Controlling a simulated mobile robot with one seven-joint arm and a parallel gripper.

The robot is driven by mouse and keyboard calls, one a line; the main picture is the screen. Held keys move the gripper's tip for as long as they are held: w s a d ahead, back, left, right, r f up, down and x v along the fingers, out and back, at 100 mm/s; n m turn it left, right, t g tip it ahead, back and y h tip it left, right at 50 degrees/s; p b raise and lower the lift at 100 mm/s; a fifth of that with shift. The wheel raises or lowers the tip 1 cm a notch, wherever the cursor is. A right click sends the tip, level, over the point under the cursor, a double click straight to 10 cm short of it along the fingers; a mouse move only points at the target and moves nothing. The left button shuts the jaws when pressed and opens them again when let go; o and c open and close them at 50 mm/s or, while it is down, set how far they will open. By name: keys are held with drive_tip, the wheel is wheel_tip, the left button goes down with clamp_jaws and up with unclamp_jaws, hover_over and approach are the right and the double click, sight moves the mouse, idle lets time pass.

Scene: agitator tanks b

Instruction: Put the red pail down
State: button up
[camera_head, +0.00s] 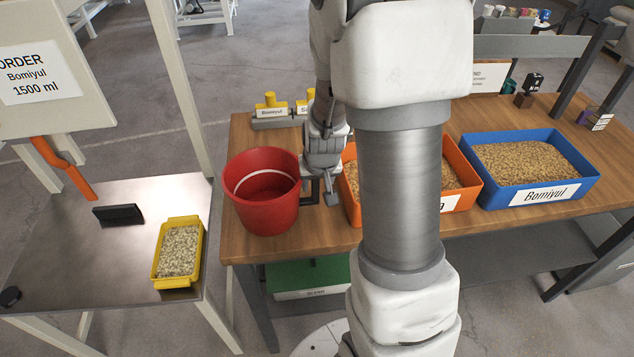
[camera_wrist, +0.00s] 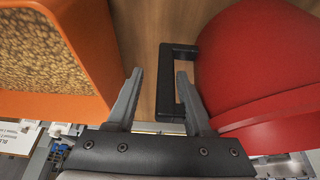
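The red pail (camera_head: 262,190) stands upright at the left end of the wooden table (camera_head: 318,236), apparently resting on it. It looks empty, with a pale line around its inside. In the wrist view the pail (camera_wrist: 262,60) fills the right side, and its black bracket handle (camera_wrist: 165,85) sticks out to the left. My gripper (camera_wrist: 160,78) is open: one finger is inside the handle loop, the other to the left of the handle's bar with a gap. In the head view my gripper (camera_head: 322,187) is right of the pail, partly hidden by my arm.
An orange bin (camera_head: 466,187) of grain is close on my gripper's other side. A blue bin (camera_head: 590,188) labelled Bomiyul is farther right. Yellow-topped labelled blocks (camera_head: 271,112) stand behind the pail. A metal table (camera_head: 110,240) at left holds a yellow tray (camera_head: 160,280) of grain.

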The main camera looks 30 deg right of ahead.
drive_tip(key=shift+r, duration=0.1)
drive_tip(key=shift+r, duration=0.2)
drive_tip(key=s+a+r+n+p, duration=0.1)
drive_tip(key=s+a+r, duration=0.2)
drive_tip(key=s+r, duration=0.3)
drive_tip(key=s+a+r+n+y+p, duration=0.1)
drive_tip(key=s+a+r, duration=0.3)
drive_tip(key=r, duration=0.6)
drive_tip(key=s+a+r+n+t+p, duration=0.1)
drive_tip(key=s+a+r, duration=0.3)
drive_tip(key=s+r, duration=0.4)
drive_tip(key=shift+r+n+p, duration=0.3)
drive_tip(key=shift+r+p, duration=0.2)
drive_tip(key=shift+r, duration=0.1)
